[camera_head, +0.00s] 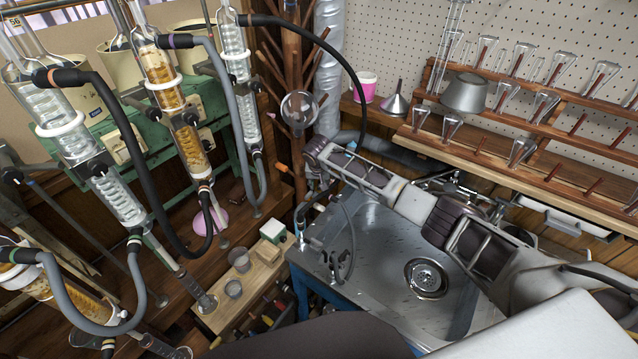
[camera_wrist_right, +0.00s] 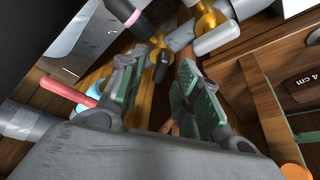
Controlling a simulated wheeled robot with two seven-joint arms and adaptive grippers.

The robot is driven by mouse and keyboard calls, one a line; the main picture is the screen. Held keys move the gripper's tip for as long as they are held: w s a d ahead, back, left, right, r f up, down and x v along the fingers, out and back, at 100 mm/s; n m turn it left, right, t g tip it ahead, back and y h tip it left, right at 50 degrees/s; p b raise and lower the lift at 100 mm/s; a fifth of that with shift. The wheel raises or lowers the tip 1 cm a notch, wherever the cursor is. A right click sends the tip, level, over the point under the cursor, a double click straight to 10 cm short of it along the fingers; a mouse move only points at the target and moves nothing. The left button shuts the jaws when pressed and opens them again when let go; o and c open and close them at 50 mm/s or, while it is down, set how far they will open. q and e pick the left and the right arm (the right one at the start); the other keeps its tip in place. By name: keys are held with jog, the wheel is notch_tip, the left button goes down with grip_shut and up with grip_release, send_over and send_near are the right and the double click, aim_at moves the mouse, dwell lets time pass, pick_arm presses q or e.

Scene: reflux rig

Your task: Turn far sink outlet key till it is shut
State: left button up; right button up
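My right arm crosses above the sink in the head view, and its gripper (camera_head: 318,160) is at the far left corner of the sink. In the right wrist view this gripper (camera_wrist_right: 160,75) is open, its green-padded fingers apart. Brass outlet fittings (camera_wrist_right: 205,20) with dark and pale parts lie just beyond the fingertips. A small dark lever (camera_wrist_right: 162,66), which looks like an outlet key, shows in line with the gap between the fingers; I cannot tell if they touch it. In the head view the gripper hides the far outlet. My left gripper is not in view.
The metal sink (camera_head: 385,270) with its round drain (camera_head: 426,278) lies below my arm. Glass condensers (camera_head: 170,90) with hoses stand at the left. A wooden rack (camera_head: 570,135) with flasks is at the right. A black hose (camera_head: 345,65) hangs down near my gripper.

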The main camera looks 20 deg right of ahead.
jog(key=shift+w+d+f, duration=0.1)
jog(key=shift+w+f, duration=0.1)
jog(key=shift+f, duration=0.3)
grip_shut()
